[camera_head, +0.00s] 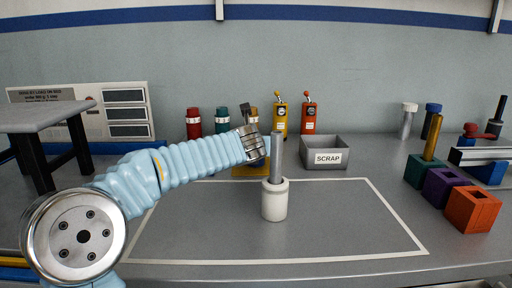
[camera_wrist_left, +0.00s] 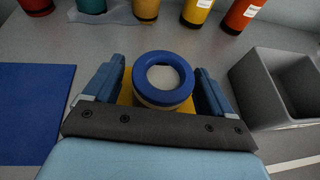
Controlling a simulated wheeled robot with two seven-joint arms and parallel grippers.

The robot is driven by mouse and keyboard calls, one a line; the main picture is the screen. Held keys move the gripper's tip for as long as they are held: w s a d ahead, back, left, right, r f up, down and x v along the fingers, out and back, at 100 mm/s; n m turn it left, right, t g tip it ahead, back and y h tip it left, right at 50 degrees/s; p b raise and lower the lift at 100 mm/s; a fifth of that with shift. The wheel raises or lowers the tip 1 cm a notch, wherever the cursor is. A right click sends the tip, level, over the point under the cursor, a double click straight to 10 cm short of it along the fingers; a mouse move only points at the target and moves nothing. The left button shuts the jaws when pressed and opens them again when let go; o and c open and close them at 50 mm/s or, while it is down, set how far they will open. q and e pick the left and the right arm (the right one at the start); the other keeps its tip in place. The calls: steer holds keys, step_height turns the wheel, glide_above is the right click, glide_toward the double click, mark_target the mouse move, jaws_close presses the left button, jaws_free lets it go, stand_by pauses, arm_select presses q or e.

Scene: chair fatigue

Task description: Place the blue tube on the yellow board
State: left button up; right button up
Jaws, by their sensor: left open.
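My left gripper (camera_head: 254,148) is at mid-table, behind the white holder in the head view. In the left wrist view the gripper (camera_wrist_left: 160,68) is open, one finger on each side of the blue tube (camera_wrist_left: 163,57). The tube shows end-on as a blue ring with a pale part below its rim. I cannot tell whether the fingers touch it. The yellow board (camera_head: 241,171) is under the gripper, and a little of the board (camera_wrist_left: 125,97) shows beside the tube. In the head view the tube is largely hidden by the gripper. My right gripper is out of view.
A white holder with an upright grey rod (camera_head: 276,160) stands close in front of my gripper. The SCRAP bin (camera_head: 327,155) is to the right, with several colored canisters behind. Colored blocks (camera_head: 473,208) stand at far right. The outlined front area is mostly clear.

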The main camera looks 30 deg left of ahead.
arm_select(q)
steer(key=v, duration=1.1)
stand_by(1.0)
